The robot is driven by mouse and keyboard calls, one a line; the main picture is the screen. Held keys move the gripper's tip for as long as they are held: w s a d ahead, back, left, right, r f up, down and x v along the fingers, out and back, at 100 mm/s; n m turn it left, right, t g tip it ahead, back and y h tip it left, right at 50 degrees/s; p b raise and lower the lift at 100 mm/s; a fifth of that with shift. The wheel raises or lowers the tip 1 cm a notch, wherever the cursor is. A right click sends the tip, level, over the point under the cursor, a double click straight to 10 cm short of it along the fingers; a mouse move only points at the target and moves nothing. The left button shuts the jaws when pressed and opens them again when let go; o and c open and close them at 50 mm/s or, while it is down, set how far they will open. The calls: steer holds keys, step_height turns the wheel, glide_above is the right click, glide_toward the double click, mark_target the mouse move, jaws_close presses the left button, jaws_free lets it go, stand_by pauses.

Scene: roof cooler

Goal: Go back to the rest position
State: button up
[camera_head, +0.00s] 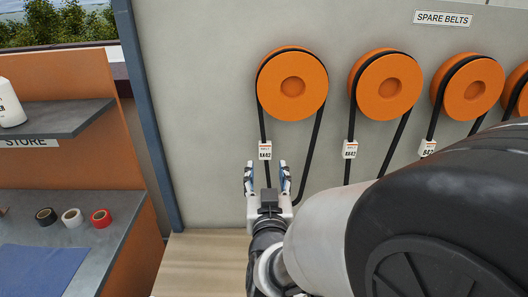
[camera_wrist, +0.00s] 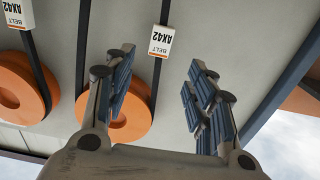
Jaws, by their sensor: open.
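My gripper (camera_head: 267,174) is open and empty, in front of the wall panel just below the tag of the leftmost hanging belt. In the wrist view, my gripper (camera_wrist: 164,88) shows its two blue-padded fingers spread apart with nothing between the pads. The leftmost black belt (camera_head: 317,130) hangs over an orange pulley (camera_head: 308,92). One strand passes behind my gripper in the head view; I cannot tell how far behind.
More orange pulleys with belts (camera_head: 388,88) hang to the right under a SPARE BELTS sign (camera_head: 443,18). A blue post (camera_head: 150,120) edges the panel. At left, a grey counter (camera_head: 105,240) holds tape rolls (camera_head: 72,217) and a blue cloth (camera_head: 40,269), below a shelf (camera_head: 65,119).

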steer(key=s+d+f+g, duration=0.1)
steer(key=s+d+g, duration=0.3)
steer(key=s, duration=0.5)
steer(key=s+d+f+g, duration=0.2)
steer(key=s+d+g, duration=0.2)
steer(key=s, duration=0.6)
steer(key=s+d+f+g, duration=0.1)
steer(key=s+d+g, duration=0.3)
steer(key=s, duration=0.5)
steer(key=shift+s+f+g, duration=0.15)
steer(key=shift+f+g, duration=0.15)
steer(key=shift+g, duration=0.4)
steer(key=shift+d, duration=0.1)
steer(key=shift+c, duration=0.2)
